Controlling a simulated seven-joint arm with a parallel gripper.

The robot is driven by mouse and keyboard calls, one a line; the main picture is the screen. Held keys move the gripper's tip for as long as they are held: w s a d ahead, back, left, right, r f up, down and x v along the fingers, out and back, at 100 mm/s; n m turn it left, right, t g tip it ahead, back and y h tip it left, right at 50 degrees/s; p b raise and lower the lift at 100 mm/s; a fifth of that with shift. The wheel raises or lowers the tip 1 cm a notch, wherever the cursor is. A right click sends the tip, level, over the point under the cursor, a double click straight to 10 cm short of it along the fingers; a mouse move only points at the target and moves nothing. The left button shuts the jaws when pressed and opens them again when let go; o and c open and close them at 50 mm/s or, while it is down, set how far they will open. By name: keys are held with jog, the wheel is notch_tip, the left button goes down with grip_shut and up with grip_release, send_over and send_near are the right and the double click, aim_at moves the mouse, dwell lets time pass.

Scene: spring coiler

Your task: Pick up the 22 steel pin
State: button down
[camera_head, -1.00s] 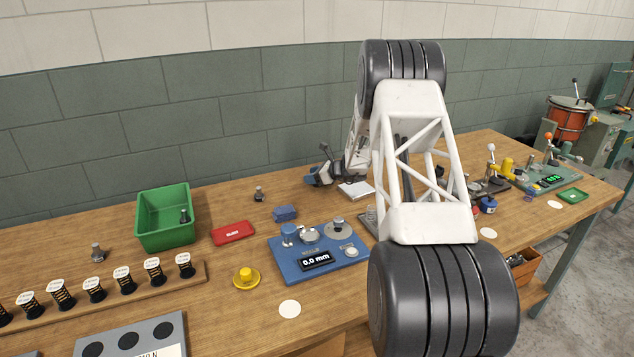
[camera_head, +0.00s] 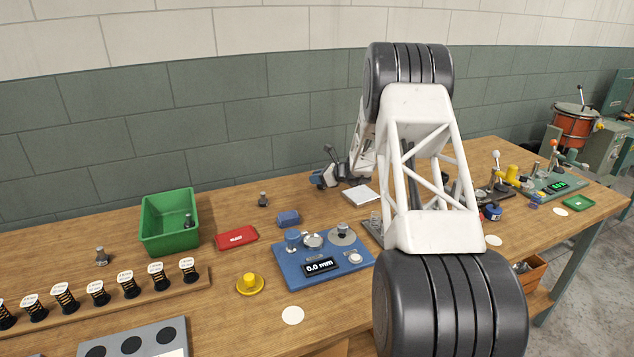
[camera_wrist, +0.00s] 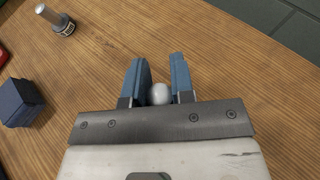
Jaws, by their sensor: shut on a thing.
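My gripper (camera_head: 320,179) is at the back of the bench, left of a light flat block. In the wrist view my gripper (camera_wrist: 160,80) has its two blue fingers closed around a grey pin with a rounded top (camera_wrist: 158,94). No number is visible on this pin, and its lower part is hidden. Another steel pin (camera_wrist: 56,20) with a dark, marked band is at the upper left of the wrist view, apart from the fingers. In the head view, one pin (camera_head: 263,200) stands near the back and another (camera_head: 102,256) stands at the left.
A green bin (camera_head: 160,240) with a pin inside stands at the left. A red case (camera_head: 236,238), a blue block (camera_head: 288,218) and a blue gauge plate (camera_head: 350,266) lie in front of my gripper. The light flat block (camera_head: 361,195) lies close to its right.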

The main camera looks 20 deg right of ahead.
notch_tip(320, 180, up, 2)
jog(key=shift+r, duration=0.15)
jog(key=s+a, duration=0.1)
jog(key=s, duration=0.4)
jog(key=s+a, duration=0.1)
jog(key=s, duration=0.4)
jog(key=s+a+r, duration=0.1)
jog(key=s+a, duration=0.1)
jog(key=s, duration=0.3)
jog(key=shift+s+r, duration=0.1)
jog(key=shift+s, duration=0.15)
